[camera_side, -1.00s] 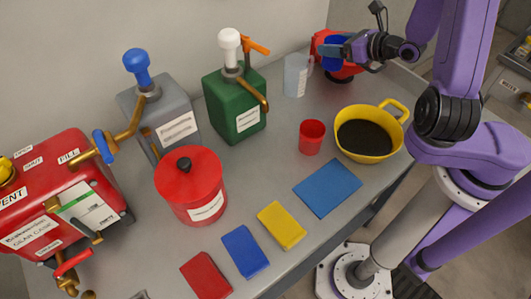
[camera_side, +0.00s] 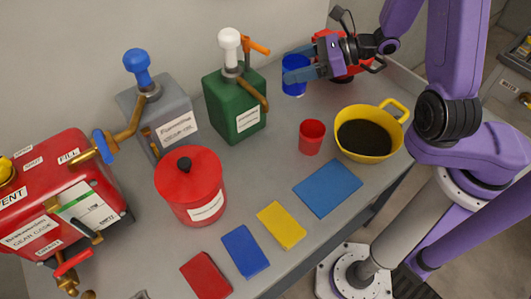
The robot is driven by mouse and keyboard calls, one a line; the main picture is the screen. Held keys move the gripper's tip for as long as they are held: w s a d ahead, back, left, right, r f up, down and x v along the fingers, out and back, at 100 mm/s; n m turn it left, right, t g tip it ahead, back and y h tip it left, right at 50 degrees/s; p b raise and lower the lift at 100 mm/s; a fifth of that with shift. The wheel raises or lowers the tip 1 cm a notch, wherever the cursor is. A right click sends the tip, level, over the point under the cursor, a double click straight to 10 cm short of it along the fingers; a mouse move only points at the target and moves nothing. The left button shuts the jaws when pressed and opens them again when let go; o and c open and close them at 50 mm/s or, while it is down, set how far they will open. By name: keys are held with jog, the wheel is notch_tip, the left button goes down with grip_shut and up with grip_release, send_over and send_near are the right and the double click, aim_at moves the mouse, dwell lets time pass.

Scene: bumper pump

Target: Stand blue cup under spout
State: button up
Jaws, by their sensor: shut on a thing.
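The blue cup (camera_side: 294,87) is upright at the back of the bench, to the right of the green pump container (camera_side: 234,112). My gripper (camera_side: 298,73) reaches in from the right and is shut on the cup, its fingers covering part of the cup's side. I cannot tell whether the cup touches the bench. The green container has a white knob, an orange handle and a brass spout (camera_side: 254,94) on its right side; the cup is apart from this spout. A grey pump container (camera_side: 175,128) with a blue knob (camera_side: 142,69) has a brass spout (camera_side: 129,128) pointing left.
A red cup (camera_side: 311,138) and a yellow pan of dark liquid (camera_side: 344,151) stand in front of the gripper. A red lidded can (camera_side: 187,195), a red gear case (camera_side: 52,205) and coloured mats (camera_side: 327,188) fill the left and front. A red object (camera_side: 328,44) is behind the gripper.

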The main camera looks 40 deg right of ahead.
aim_at(266, 111)
jog(key=s+a+n+g+y, duration=0.2)
jog(key=s+a+n+g, duration=0.8)
jog(key=s+n+g, duration=0.3)
jog(key=s+d+f+n+g+h, duration=0.1)
jog(key=s+f+n+g+h, duration=0.3)
jog(key=s+n+g+h, duration=0.75)
jog(key=w+n+t+h, duration=0.3)
jog(key=w+n+t, duration=0.4)
jog(key=n+t, duration=0.1)
jog(key=w+a+f+n+t+h, duration=0.1)
jog(key=w+n+t+h, duration=0.3)
jog(key=w+n+t, duration=0.3)
jog(key=w+a+f+n+t+h, duration=0.1)
jog(key=w+n+t+h, duration=0.2)
jog(key=w+n+t, duration=0.4)
jog(key=shift+w+a+n+t, duration=0.1)
jog(key=shift+n+t, duration=0.7)
jog(key=shift+n, duration=0.85)
jog(key=shift+a+n+t, duration=0.1)
jog(key=shift+n+t, duration=0.65)
jog(key=shift+n, duration=0.85)
jog(key=shift+h, duration=0.25)
jog(key=shift+f, duration=3.9)
jog(key=shift+f, duration=0.15)
